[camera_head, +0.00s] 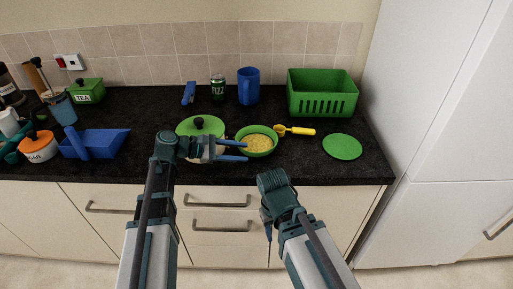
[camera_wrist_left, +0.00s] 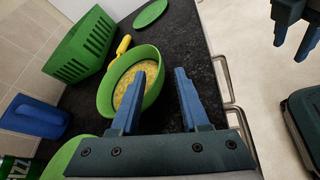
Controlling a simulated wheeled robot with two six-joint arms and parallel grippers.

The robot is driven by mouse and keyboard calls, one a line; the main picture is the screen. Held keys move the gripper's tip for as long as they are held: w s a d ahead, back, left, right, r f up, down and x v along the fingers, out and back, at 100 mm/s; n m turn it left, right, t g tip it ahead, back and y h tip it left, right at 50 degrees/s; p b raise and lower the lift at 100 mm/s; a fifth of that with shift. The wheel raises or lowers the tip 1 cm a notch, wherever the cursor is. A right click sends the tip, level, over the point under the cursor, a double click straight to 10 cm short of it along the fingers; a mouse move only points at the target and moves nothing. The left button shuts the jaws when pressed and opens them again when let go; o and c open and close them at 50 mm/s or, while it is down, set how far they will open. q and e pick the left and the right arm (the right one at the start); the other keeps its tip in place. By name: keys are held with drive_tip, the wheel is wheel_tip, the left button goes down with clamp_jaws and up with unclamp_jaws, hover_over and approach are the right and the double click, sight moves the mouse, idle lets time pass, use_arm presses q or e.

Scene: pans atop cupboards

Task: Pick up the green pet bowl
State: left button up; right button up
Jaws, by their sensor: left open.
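The green pet bowl (camera_head: 268,150) stands on the black worktop with yellow grainy food in it. It also shows in the left wrist view (camera_wrist_left: 152,97). My left gripper (camera_head: 246,151) is open at the bowl's left side, fingers pointing right. In the left wrist view, one finger of my left gripper (camera_wrist_left: 160,72) overlaps the food and the other is over the worktop outside the bowl. The near rim shows between them; I cannot tell whether they touch it. My right gripper (camera_head: 268,225) hangs in front of the drawers, away from the bowl; its jaw opening is unclear.
A green lidded pot (camera_head: 200,125) is close behind my left gripper. A yellow-handled scoop (camera_head: 298,131) lies beside the bowl. A green disc (camera_head: 342,147) and a green basket (camera_head: 322,93) are to the right. A blue mug (camera_head: 249,86) and a can (camera_head: 218,88) stand behind.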

sight(254, 153)
use_arm(q)
drive_tip(key=shift+b+x, duration=1)
drive_tip(key=shift+x, duration=1.85)
drive_tip(key=shift+a+f, duration=0.1)
clamp_jaws()
